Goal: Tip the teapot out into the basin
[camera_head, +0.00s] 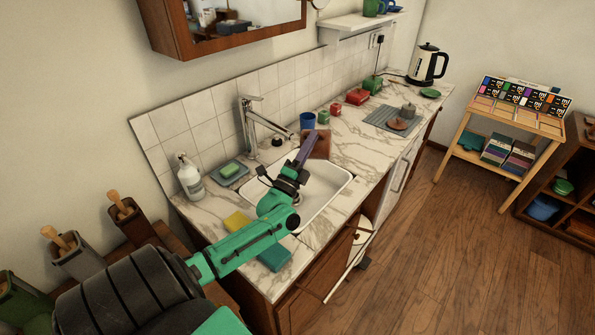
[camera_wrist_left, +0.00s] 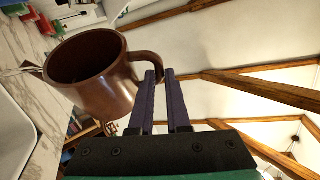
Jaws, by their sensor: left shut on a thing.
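The brown teapot (camera_wrist_left: 110,92) fills the left of the left wrist view. It is tilted well over, with its open top turned towards the counter side and its spout (camera_wrist_left: 30,68) at the far left. My left gripper (camera_wrist_left: 160,76) is shut on its handle (camera_wrist_left: 150,60). In the head view the teapot (camera_head: 319,145) is a small brown shape at my left gripper (camera_head: 306,148), over the far right part of the white basin (camera_head: 335,190). Whether liquid is flowing out cannot be seen. My right gripper is not in view.
The faucet (camera_head: 248,125) stands behind the basin, with a blue cup (camera_head: 307,121) nearby. A soap bottle (camera_head: 189,178) and a yellow sponge (camera_head: 237,221) are left of the basin. Red and green pots (camera_head: 357,96), a grey mat (camera_head: 388,122) and a kettle (camera_head: 427,64) are farther right.

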